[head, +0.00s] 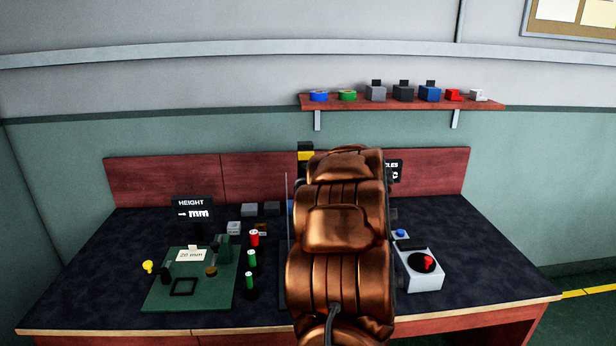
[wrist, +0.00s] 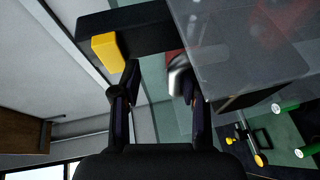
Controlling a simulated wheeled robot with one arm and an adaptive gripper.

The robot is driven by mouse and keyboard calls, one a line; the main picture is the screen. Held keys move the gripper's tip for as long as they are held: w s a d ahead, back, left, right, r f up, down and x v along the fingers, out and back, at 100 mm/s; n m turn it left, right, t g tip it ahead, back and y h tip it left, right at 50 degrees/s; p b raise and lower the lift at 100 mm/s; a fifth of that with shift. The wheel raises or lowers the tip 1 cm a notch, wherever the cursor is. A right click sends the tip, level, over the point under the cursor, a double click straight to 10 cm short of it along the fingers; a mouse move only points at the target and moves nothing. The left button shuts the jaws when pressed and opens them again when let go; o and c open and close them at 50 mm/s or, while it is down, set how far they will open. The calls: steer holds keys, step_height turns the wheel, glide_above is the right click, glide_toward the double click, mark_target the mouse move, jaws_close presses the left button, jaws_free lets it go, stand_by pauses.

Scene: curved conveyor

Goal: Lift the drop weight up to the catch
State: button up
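My gripper (wrist: 158,84) is open in the wrist view, with its two dark fingers apart and nothing clearly held between them. A rounded silver piece (wrist: 178,68) with red beside it shows near the right finger and is partly covered by it; I cannot tell whether this is the drop weight. A black bar (wrist: 150,28) with a yellow block (wrist: 107,50) lies beyond the fingertips. In the head view a black and yellow top piece (head: 305,155) stands just left of my arm. My arm hides my gripper and most of the middle of the bench there.
A clear panel (wrist: 240,50) stands close to the right finger. A green board (head: 205,298) and red and green cylinders stand left on the dark bench (head: 90,270). A grey box (head: 425,278) with a red knob stands right. A shelf (head: 400,102) holds several small items.

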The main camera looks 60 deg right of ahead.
steer(key=shift+r, duration=0.1)
steer(key=v, duration=1.2)
stand_by(0.4)
